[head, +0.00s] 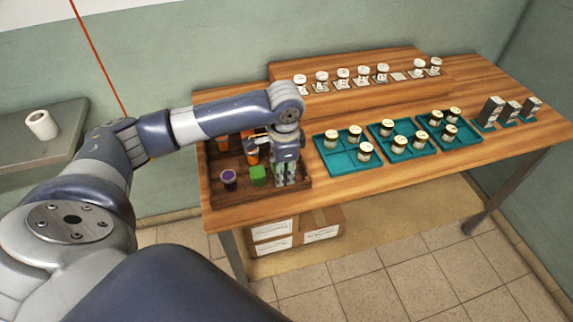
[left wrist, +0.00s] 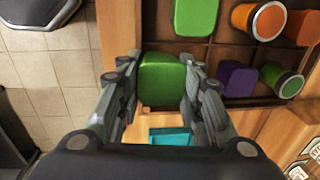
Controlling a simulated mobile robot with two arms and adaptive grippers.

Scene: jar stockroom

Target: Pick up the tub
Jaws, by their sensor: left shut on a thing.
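My left gripper (head: 286,180) reaches down over the front right part of the brown wooden tray (head: 218,199). In the left wrist view its two fingers (left wrist: 162,95) are shut on a green, block-like tub (left wrist: 161,78), one finger on each side. I cannot tell whether the tub touches the tray floor. In the head view the fingers mostly hide it. A second green tub (head: 258,175) stands left of the gripper in the tray; a green one also shows in the left wrist view (left wrist: 195,17). My right gripper is not in view.
The tray also holds a purple-topped jar (head: 229,177) and orange containers (head: 250,155). Teal trays (head: 343,165) with jars stand to the right. A raised wooden shelf (head: 350,98) with several white-lidded jars runs behind. Boxes (head: 272,230) sit below the table.

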